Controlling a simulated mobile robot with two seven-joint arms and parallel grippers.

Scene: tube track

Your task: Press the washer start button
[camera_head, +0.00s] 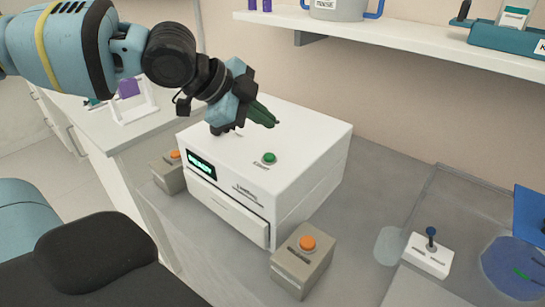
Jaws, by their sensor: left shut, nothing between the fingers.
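The washer (305,158) is a white box on the grey bench, with a lit green display (202,165) and a drawer-like front panel (228,207). A round green button (269,158) sits on its top, with a small label beside it too small to read. My left gripper (275,122) is shut and empty above the washer top, behind the green button and apart from it in the picture. Its dark green fingers point right and slightly down. The washer top under the gripper is partly hidden. My right gripper is not in view.
A grey box with an orange button (308,243) stands before the washer, and a similar box (168,172) stands at its left. A small white joystick box (428,254) is at the right. A white shelf (430,48) runs above the bench. Bare bench lies right of the washer.

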